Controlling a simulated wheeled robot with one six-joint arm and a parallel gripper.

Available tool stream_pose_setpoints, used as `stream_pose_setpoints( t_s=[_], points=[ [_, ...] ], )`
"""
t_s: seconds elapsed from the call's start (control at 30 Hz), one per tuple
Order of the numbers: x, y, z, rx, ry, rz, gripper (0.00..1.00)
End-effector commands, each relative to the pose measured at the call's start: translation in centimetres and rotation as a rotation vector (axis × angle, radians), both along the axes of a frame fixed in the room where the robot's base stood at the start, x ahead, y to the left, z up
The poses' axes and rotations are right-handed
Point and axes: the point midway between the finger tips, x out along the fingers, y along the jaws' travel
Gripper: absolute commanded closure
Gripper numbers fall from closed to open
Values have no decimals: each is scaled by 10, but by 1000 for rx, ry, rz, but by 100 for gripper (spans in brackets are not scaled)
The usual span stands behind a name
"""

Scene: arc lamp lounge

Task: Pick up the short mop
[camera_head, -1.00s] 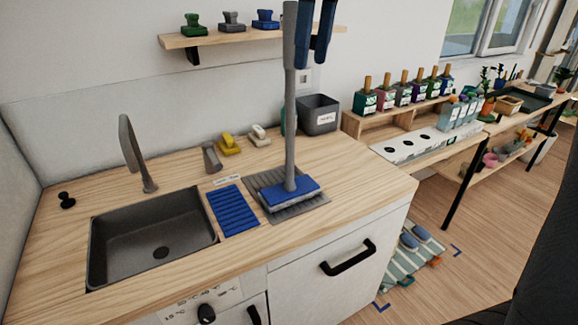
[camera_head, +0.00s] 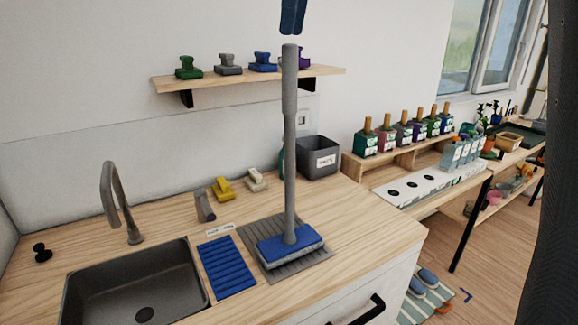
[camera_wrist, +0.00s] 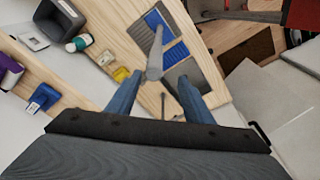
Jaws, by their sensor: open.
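The short mop stands upright on the counter, with a grey handle (camera_head: 290,140) and a blue-topped head (camera_head: 290,246) resting on a grey ribbed mat (camera_head: 318,258). My gripper (camera_head: 292,30) shows only in part at the top edge of the head view, just above the handle's top end. In the wrist view my gripper (camera_wrist: 160,84) has its two blue fingers apart. The mop handle (camera_wrist: 155,62) points up toward the gap between them, and nothing is gripped. Whether the handle's end is between the fingertips or short of them I cannot tell.
A wall shelf (camera_head: 240,80) with several small coloured items is behind the mop. A sink (camera_head: 140,285) and blue ribbed mat (camera_head: 228,268) lie left. A grey bin (camera_head: 318,158) and yellow (camera_head: 222,188) and cream items stand behind. The counter right of the mop is clear.

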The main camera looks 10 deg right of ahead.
Motion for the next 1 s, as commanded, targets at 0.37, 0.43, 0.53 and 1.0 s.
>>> stream_pose_setpoints(
  t_s=[0.37,0.43,0.53,1.0],
  points=[
    [9,0,-31,0,-1,-1,53],
    [9,0,-33,0,-1,-2,53],
    [10,1,-39,0,0,-2,53],
    [12,1,-91,0,2,-3,53]
  ],
)
